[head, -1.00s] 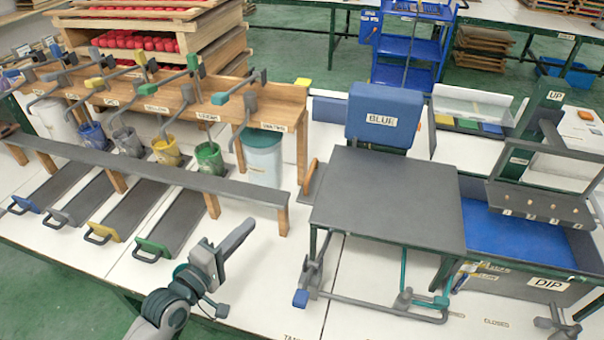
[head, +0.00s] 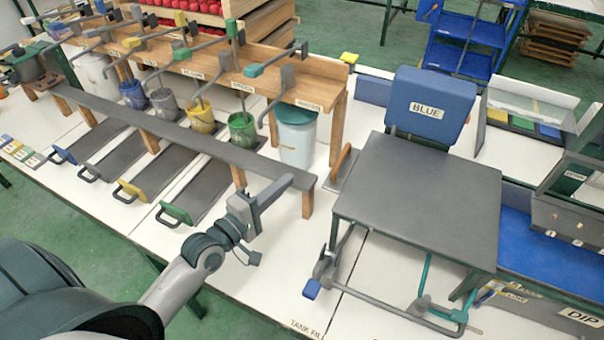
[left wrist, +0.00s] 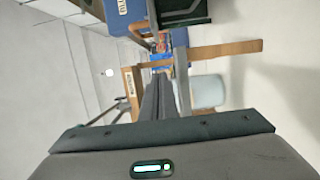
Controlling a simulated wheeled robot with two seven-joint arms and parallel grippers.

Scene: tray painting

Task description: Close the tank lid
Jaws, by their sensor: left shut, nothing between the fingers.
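The tank is at the right in the head view, with blue inside (head: 530,248) and a DIP label on its front wall. It is cut off by the right edge. A dark framed panel (head: 565,215) stands raised above it; I cannot tell whether this is the lid. A blue block labelled BLUE (head: 428,108) stands behind a flat dark plate (head: 420,200) on a green frame, left of the tank. My left gripper (head: 285,185) is shut and empty, left of the plate and apart from it. It also shows in the left wrist view (left wrist: 165,90). My right gripper is out of view.
A wooden rack (head: 285,85) with several paint buckets and a grey rail (head: 200,140) lies behind my left gripper. A white bucket (head: 296,145) stands under its right end. Linkage bars (head: 390,308) stick out in front of the plate. White tabletop lies bare between.

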